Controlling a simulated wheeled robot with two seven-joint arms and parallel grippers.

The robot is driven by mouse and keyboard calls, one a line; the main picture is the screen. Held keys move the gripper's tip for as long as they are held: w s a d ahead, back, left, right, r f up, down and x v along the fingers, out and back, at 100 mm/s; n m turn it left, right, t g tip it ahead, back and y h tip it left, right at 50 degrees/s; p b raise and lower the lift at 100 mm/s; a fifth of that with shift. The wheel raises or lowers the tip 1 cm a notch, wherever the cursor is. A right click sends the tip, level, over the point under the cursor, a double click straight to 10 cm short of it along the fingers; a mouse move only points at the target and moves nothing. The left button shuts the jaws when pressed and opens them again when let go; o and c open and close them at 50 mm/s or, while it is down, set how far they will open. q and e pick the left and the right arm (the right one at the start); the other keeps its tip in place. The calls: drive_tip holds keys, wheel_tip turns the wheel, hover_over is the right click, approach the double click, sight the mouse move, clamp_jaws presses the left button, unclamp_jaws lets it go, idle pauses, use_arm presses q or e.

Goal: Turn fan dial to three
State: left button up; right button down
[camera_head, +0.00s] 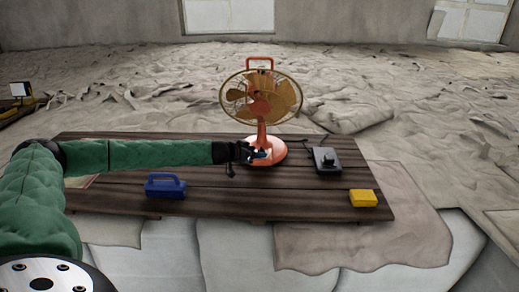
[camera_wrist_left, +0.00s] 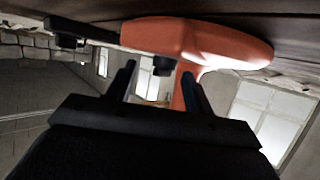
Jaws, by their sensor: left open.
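An orange fan (camera_head: 261,97) stands upright at the back middle of the wooden table, its round base on the boards. My left gripper (camera_head: 256,154) reaches in from the left and is at the front of the fan's base. In the left wrist view the open fingers (camera_wrist_left: 158,85) point at the orange base (camera_wrist_left: 200,40), with a small dark knob (camera_wrist_left: 163,66), likely the dial, between them. I cannot tell whether the fingers touch it. The dial's number marks cannot be read. My right gripper is not in view.
The wooden table (camera_head: 290,200) also holds a blue case with a handle (camera_head: 165,186) in front of my left arm, a dark grey device (camera_head: 326,160) right of the fan and a yellow box (camera_head: 363,198) near the right front edge. The front middle is clear.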

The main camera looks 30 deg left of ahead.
use_arm(q)
drive_tip(key=shift+w+a+f, duration=0.1)
drive_tip(key=shift+w+a, duration=0.05)
drive_tip(key=shift+w, duration=0.3)
drive_tip(key=shift+a+p, duration=0.2)
drive_tip(key=shift+p, duration=0.2)
drive_tip(key=shift+w+d+f, duration=0.15)
drive_tip(key=shift+w+d, duration=0.1)
drive_tip(key=shift+w+f, duration=0.15)
drive_tip(key=shift+w, duration=0.1)
drive_tip(key=shift+s+a, duration=0.1)
drive_tip(key=shift+s, duration=0.05)
drive_tip(key=c, duration=1)
